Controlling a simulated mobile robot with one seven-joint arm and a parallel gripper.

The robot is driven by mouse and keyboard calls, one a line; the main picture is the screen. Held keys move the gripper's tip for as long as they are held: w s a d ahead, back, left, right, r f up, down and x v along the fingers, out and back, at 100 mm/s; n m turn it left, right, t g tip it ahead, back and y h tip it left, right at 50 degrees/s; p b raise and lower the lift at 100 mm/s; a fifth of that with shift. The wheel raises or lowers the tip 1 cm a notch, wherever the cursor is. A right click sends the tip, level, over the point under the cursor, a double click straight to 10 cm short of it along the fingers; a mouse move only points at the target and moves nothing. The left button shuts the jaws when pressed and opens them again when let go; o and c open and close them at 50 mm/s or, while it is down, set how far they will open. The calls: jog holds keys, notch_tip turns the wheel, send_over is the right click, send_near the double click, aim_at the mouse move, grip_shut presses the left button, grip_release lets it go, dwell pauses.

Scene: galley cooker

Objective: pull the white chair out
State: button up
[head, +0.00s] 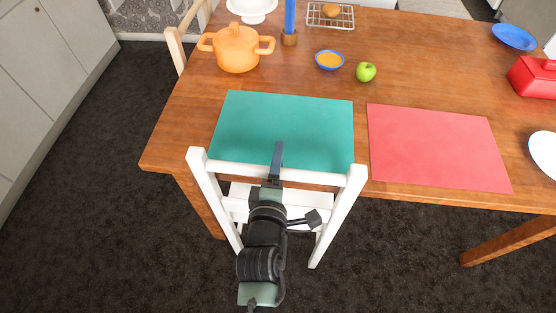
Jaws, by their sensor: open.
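The white chair (336,214) stands at the near side of the wooden table, its backrest towards me and its seat (238,190) partly under the table edge. My gripper (278,160) is at the middle of the chair's top rail (315,176). One dark finger shows above the rail, and the other finger is hidden. The gripper is open; whether it touches the rail I cannot tell. My arm covers the middle of the backrest and part of the seat.
The wooden table (420,70) carries a teal mat (285,120), a red mat (435,145), an orange pot (237,50), a green apple (366,72) and a blue bowl (329,60). Another wooden chair (176,50) is at the far left. Dark carpet (110,200) is clear at left.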

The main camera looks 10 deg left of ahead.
grip_shut()
dwell(0.4)
dwell(1.1)
